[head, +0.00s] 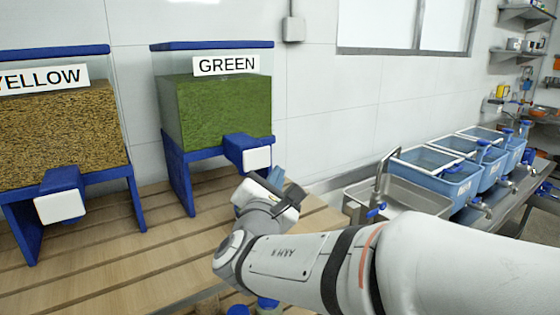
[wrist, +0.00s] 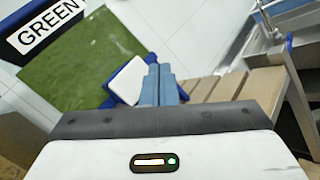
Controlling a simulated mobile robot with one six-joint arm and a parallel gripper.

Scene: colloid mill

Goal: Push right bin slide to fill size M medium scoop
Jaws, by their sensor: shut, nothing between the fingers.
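The right bin (head: 222,112), labelled GREEN, is a clear box of green grains on a blue stand. Its blue slide (head: 238,146) ends in a white front plate (head: 257,158). My gripper (head: 277,175) is shut and empty, just below and right of that plate. In the wrist view the shut blue-grey fingers (wrist: 160,68) lie close beside the white plate (wrist: 126,82); I cannot tell whether they touch. No scoop can be made out for certain; small blue pieces (head: 267,302) show at the bottom edge, mostly hidden by my arm.
The YELLOW bin (head: 62,130) stands to the left with its own slide and white plate (head: 60,206). Both bins stand on a slatted wooden table (head: 110,270). A steel sink with tap (head: 384,180) and several blue tubs (head: 435,175) are on the right.

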